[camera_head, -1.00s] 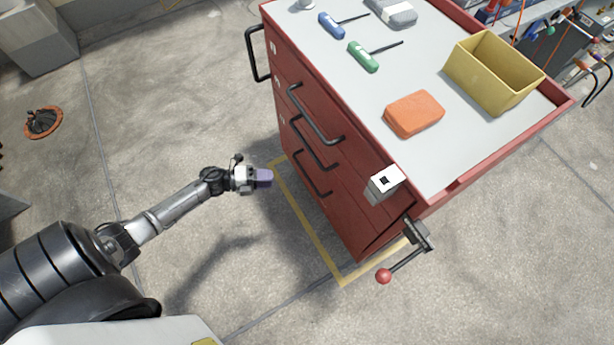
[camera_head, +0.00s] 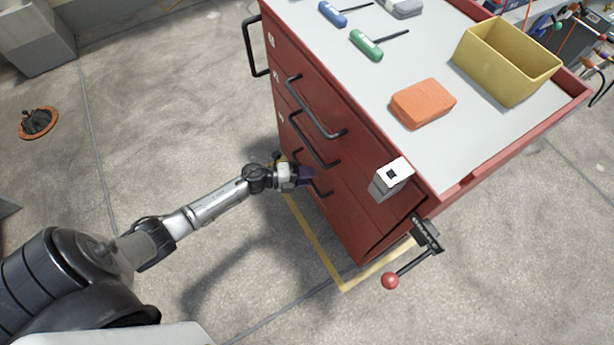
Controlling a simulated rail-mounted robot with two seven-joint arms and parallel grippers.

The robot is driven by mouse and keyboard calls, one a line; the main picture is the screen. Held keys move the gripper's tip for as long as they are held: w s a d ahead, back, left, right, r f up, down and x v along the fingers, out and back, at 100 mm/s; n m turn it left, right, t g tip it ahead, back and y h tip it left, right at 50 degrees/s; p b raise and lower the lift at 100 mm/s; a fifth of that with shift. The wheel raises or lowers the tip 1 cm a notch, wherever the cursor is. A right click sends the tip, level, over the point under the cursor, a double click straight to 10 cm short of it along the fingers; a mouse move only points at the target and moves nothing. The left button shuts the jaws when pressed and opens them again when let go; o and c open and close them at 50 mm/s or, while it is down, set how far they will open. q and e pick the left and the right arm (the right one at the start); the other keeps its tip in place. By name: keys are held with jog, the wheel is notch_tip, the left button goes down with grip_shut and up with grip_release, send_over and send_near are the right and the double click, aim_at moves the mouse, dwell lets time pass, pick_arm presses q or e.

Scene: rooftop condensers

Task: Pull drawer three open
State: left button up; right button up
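The red drawer cabinet (camera_head: 350,215) stands right of centre, with black bar handles on its front. The upper handle (camera_head: 312,108) and the middle handle (camera_head: 312,142) are in clear view. The drawers in view look shut. My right gripper is not in view.
On the cabinet top are a yellow bin (camera_head: 505,62), an orange block (camera_head: 422,103), and green (camera_head: 367,45) and blue (camera_head: 332,14) handled tools. A red-knobbed lever (camera_head: 391,281) juts from the cabinet's near corner. The concrete floor left of the cabinet is mostly clear.

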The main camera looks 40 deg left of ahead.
pick_arm(q)
jog(key=shift+c, duration=0.3)
grip_shut()
dwell(0.4)
